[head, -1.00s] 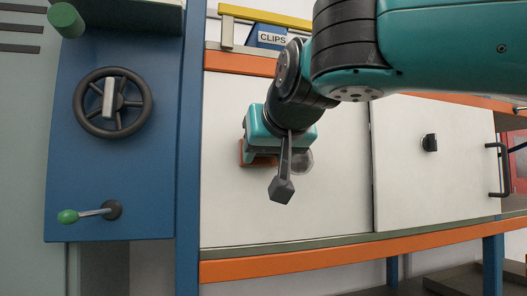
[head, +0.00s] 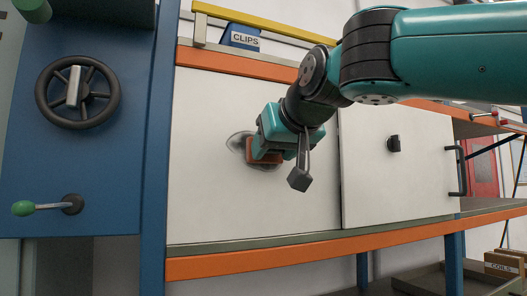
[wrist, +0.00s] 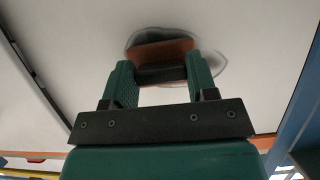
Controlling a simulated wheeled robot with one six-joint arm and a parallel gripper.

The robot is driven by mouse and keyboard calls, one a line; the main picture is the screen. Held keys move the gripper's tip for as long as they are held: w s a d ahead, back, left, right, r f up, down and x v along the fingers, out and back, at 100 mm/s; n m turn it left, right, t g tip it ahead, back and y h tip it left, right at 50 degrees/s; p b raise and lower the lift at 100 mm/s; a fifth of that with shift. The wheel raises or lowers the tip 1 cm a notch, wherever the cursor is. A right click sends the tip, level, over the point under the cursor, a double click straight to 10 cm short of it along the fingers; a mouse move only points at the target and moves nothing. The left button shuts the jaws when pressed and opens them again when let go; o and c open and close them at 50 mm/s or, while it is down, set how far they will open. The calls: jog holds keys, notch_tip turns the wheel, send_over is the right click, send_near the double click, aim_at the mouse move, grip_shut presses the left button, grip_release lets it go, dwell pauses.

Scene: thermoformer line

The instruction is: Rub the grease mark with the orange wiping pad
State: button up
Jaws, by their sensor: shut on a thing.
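The orange wiping pad (head: 264,156) is held in my gripper (head: 279,150) against the white panel, or very close to it. In the wrist view the pad (wrist: 160,50) shows with a dark grip block between the two green fingers of my gripper (wrist: 160,74). The grease mark (head: 237,141) is a grey smear on the left white panel. It shows around the pad's left and lower edges. The middle of the mark is hidden behind the pad.
A second white panel (head: 398,180) with a black knob (head: 394,144) and a handle is on the right. A blue panel with a handwheel (head: 77,91) and a green-knobbed lever (head: 40,208) is on the left. An orange beam (head: 255,260) runs below the panels.

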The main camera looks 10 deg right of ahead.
jog(key=d, duration=0.2)
jog(key=w+d+b, duration=0.1)
jog(key=d, duration=0.1)
jog(key=shift+w, duration=0.15)
jog(key=shift+r, duration=0.1)
jog(key=shift+s+a+p, duration=0.55)
jog(key=shift+a+p, duration=0.15)
jog(key=shift+a, duration=1.2)
jog(key=shift+s+a+p, duration=0.55)
jog(key=shift+a+p, duration=0.1)
jog(key=shift+a, duration=1.25)
jog(key=shift+s+a+p, duration=0.55)
jog(key=shift+a+p, duration=0.15)
jog(key=shift+a, duration=1.2)
jog(key=shift+r+p, duration=0.45)
jog(key=shift+r, duration=0.05)
jog(key=shift+w+d+f+b, duration=0.15)
jog(key=shift+d+b, duration=0.15)
jog(key=shift+d, duration=0.25)
jog(key=shift+w+d+b, duration=0.1)
jog(key=shift+d+b, duration=0.2)
jog(key=shift+d, duration=0.25)
jog(key=w+d+b, duration=0.2)
jog(key=d, duration=0.7)
jog(key=shift+w+d+b, duration=0.15)
jog(key=shift+w+b, duration=0.25)
